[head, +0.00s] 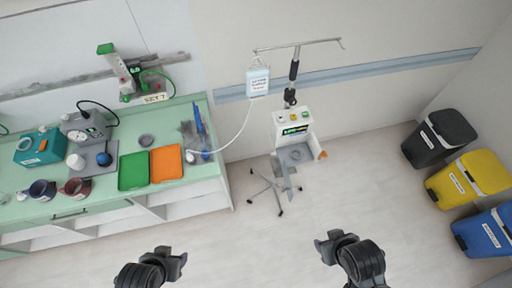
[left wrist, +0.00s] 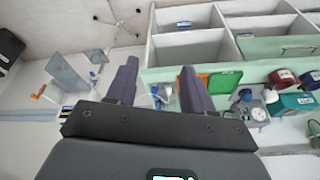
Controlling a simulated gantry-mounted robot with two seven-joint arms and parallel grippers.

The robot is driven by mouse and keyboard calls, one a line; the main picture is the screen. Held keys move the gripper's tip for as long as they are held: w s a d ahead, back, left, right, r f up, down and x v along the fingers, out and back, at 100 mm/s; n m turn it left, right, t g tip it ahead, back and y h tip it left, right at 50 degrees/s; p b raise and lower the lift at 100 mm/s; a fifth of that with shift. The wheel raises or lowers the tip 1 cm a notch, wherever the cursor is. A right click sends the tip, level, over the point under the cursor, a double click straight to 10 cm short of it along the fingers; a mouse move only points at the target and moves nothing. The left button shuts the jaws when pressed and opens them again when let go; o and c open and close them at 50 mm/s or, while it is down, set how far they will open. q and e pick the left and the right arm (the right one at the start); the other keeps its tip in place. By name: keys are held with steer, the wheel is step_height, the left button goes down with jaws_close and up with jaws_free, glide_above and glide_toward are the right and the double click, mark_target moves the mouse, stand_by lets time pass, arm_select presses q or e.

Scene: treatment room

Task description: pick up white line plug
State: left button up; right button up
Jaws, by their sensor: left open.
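A white line (head: 241,128) hangs from the fluid bag (head: 258,82) and curves down to the right end of the green counter. The small white plug (head: 189,157) at its end lies by the orange tray, near a clear and blue item (head: 198,130). My left gripper (head: 178,262) is in front of the counter, well apart from the plug. In the left wrist view its two dark fingers (left wrist: 160,75) are spread with nothing between them.
Green (head: 134,171) and orange (head: 166,163) trays lie left of the plug. Cups and a gauge device (head: 83,128) stand further left. A wheeled stand (head: 293,130) is right of the counter. Bins line the right wall. The floor between is clear.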

arm_select(q)
steer(key=shift+d, duration=0.1)
stand_by(0.3)
steer(key=shift+o, duration=1.4)
